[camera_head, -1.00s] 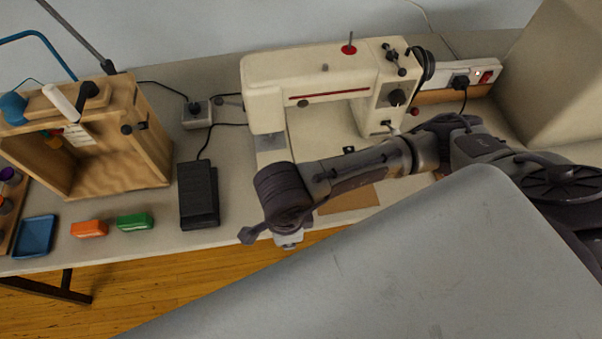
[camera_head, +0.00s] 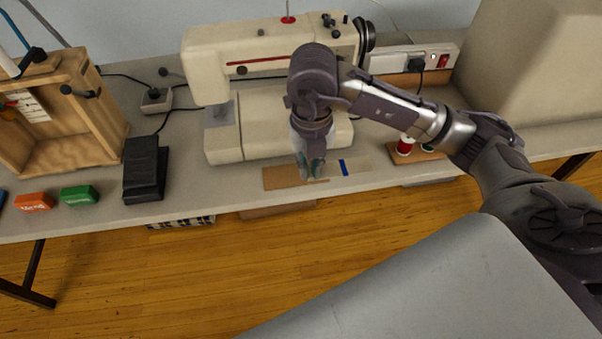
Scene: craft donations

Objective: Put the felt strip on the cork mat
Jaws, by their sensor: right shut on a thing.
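The cork mat (camera_head: 283,178) is a flat brown rectangle near the table's front edge, in front of the sewing machine. My right gripper (camera_head: 312,172) points down over the right part of the mat, its fingers closed together on something thin. The held thing is mostly hidden by the fingers; I take it for the felt strip, but its shape does not show clearly. I cannot tell whether it touches the mat. A small blue strip (camera_head: 343,167) lies apart, just right of the fingers. My left gripper is out of view.
The cream sewing machine (camera_head: 225,65) stands behind my right gripper. A black pedal (camera_head: 145,168), a green block (camera_head: 80,195) and an orange block (camera_head: 34,201) are to the left. A red spool (camera_head: 405,144) stands to the right. The table's front edge is close.

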